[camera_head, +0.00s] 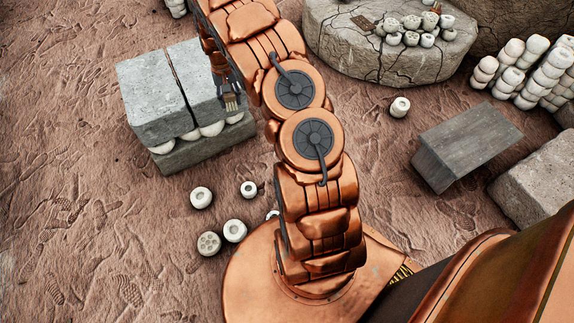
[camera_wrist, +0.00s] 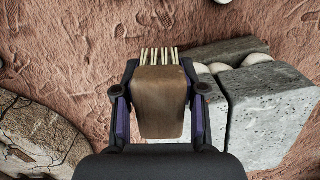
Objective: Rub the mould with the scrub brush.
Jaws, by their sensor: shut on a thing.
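My gripper (camera_head: 226,88) is shut on the scrub brush (camera_wrist: 160,102), a brown wooden block with pale bristles, in the wrist view. The bristles point away from the gripper. In the head view the brush (camera_head: 231,102) shows small at the end of my arm, in front of the grey stone slabs. I cannot tell from this view whether it touches them. I cannot make out for certain which thing is the mould. A small flat brown piece (camera_head: 362,22) lies on the round cracked stone (camera_head: 345,60).
Two grey slabs (camera_head: 150,95) rest on white cylinders above a lower slab. Loose white cylinders (camera_head: 201,197) lie on the sandy ground near my base. A grey block (camera_head: 467,145) and stacked white cylinders (camera_head: 550,70) stand at right. The ground at left is clear.

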